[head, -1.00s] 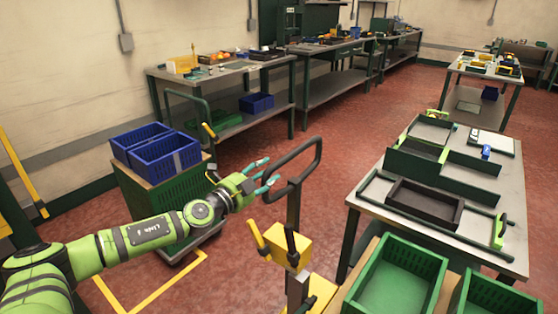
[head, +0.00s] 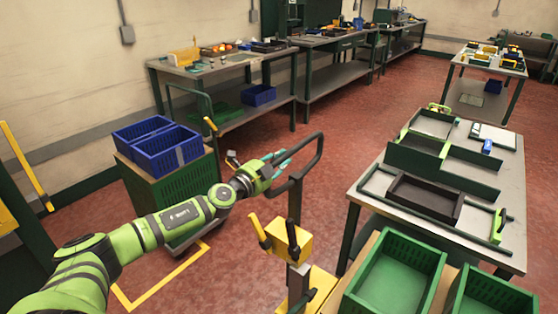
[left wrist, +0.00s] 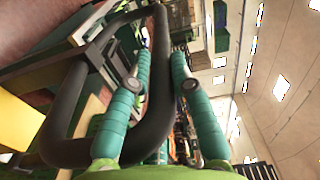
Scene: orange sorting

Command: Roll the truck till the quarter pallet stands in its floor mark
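The truck shows in the head view as a yellow body (head: 290,243) on an upright post, with a dark loop handle (head: 318,158) on top. My left gripper (head: 281,161) is at the left side of the loop. In the left wrist view, its teal fingers (left wrist: 160,85) are spread on either side of the handle bar, and a gap shows beside the right finger. The yellow floor mark (head: 172,273) is at lower left, partly hidden by my left arm. Green crates (head: 394,270) sit on a tan top at lower right; the pallet beneath is hidden. My right gripper is out of view.
Blue crates (head: 150,135) top a green stack at left, beside the floor mark. A worktable (head: 370,212) with trays stands at right. Benches (head: 215,75) line the back wall. Open red floor (head: 340,125) lies between them.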

